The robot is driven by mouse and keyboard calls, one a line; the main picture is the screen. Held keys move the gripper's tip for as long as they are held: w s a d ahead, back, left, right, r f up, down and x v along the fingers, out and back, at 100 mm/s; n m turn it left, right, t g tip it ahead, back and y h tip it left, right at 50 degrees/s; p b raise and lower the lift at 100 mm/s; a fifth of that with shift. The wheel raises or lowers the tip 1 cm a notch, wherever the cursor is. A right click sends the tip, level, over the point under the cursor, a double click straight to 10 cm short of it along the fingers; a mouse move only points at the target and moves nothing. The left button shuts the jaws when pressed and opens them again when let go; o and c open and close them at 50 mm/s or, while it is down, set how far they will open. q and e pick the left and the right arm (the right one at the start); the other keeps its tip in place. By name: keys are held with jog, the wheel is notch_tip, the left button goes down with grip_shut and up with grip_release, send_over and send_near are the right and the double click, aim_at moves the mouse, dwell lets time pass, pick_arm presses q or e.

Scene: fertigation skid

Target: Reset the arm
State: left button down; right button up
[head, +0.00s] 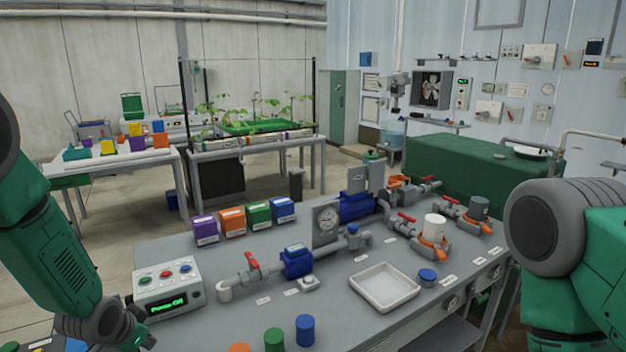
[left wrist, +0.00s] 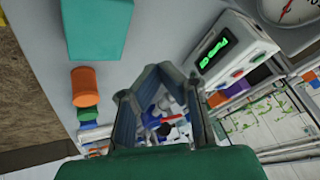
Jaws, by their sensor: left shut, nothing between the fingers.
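My left arm (head: 55,255) comes in from the left edge of the head view and reaches down to the bottom left. My left gripper (head: 135,341) is at the lower edge there, just in front of the control box (head: 168,287), and mostly cut off or hidden by the wrist. In the left wrist view its fingers (left wrist: 161,72) come together at the tips and hold nothing. The control box also shows in that view (left wrist: 232,52), to the right of the fingers. My right arm (head: 575,255) fills the right side of the head view; its gripper is out of the picture.
Blue (head: 305,330), green (head: 274,340) and orange caps stand at the front edge.

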pick_arm(q)
jog(key=s+d+f+n+g, duration=0.1)
jog(key=s+d+f+g, duration=0.1)
jog(key=s+f, duration=0.5)
jog(key=s+d+f+n+g, duration=0.1)
jog(key=s+d+f+n, duration=0.15)
jog(key=s, duration=0.75)
jog(key=s+d+f+n+g, duration=0.2)
jog(key=s+g, duration=0.2)
jog(key=s, duration=1.7)
notch_tip(320, 180, down, 11)
jog(key=w+d+t+b, duration=0.1)
jog(key=w+b, duration=0.1)
jog(key=b, duration=0.9)
jog(key=shift+r+m+b, duration=0.15)
jog(key=shift+m+b, duration=0.2)
jog(key=shift+m, duration=0.1)
jog(key=shift+w, duration=0.1)
jog(key=shift+w, duration=0.1)
